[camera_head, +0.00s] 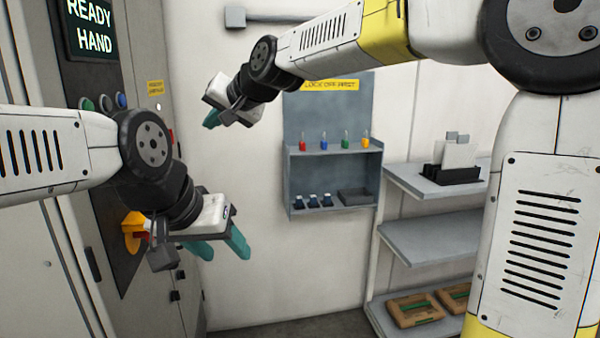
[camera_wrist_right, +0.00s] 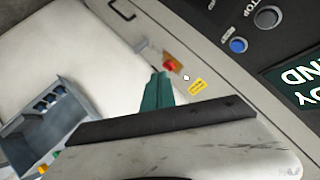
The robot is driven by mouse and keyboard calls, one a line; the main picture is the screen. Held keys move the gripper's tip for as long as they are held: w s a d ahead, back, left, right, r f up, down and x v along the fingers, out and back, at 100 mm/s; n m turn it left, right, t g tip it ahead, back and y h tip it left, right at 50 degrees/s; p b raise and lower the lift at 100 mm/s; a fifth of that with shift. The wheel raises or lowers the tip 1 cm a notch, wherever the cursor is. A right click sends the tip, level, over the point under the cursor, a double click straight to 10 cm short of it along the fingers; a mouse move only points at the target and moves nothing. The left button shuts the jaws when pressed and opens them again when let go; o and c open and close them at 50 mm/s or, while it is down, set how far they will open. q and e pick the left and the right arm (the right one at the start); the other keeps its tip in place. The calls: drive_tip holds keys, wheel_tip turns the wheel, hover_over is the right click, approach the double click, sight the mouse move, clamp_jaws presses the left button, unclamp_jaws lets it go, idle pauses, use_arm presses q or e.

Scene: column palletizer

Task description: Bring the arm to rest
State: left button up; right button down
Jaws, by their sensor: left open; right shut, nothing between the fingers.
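My left gripper (camera_head: 219,247) is the lower one in the head view, with its two teal fingers spread apart and nothing between them. It hangs in front of the cabinet, to the right of a yellow handle (camera_head: 133,222) that its wrist partly covers. My right gripper (camera_head: 211,117) is higher up, between the control panel and the lockout board, and is seen from the side. In the right wrist view its teal fingers (camera_wrist_right: 158,91) are together and hold nothing.
The control cabinet's dark panel (camera_head: 98,72) is at left, with a lit "READY HAND" display (camera_head: 92,30) and buttons. A lockout board (camera_head: 331,105) with several coloured padlocks hangs on the back wall. A shelf unit (camera_head: 430,241) stands right of it, with cartons (camera_head: 414,309) low down.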

drive_tip(key=s+d+f+h, duration=0.2)
drive_tip(key=s+d+f, duration=0.4)
drive_tip(key=d, duration=0.6)
drive_tip(key=s+d+f+g+h, duration=0.1)
drive_tip(key=s+d+f+h, duration=0.2)
drive_tip(key=s+d, duration=0.6)
drive_tip(key=s+d+f+m+g+h, duration=0.1)
drive_tip(key=s+d+f, duration=0.6)
drive_tip(key=d, duration=0.7)
drive_tip(key=shift+s+d+f+h, duration=0.3)
drive_tip(key=shift+f+h, duration=0.4)
drive_tip(key=shift+f, duration=0.15)
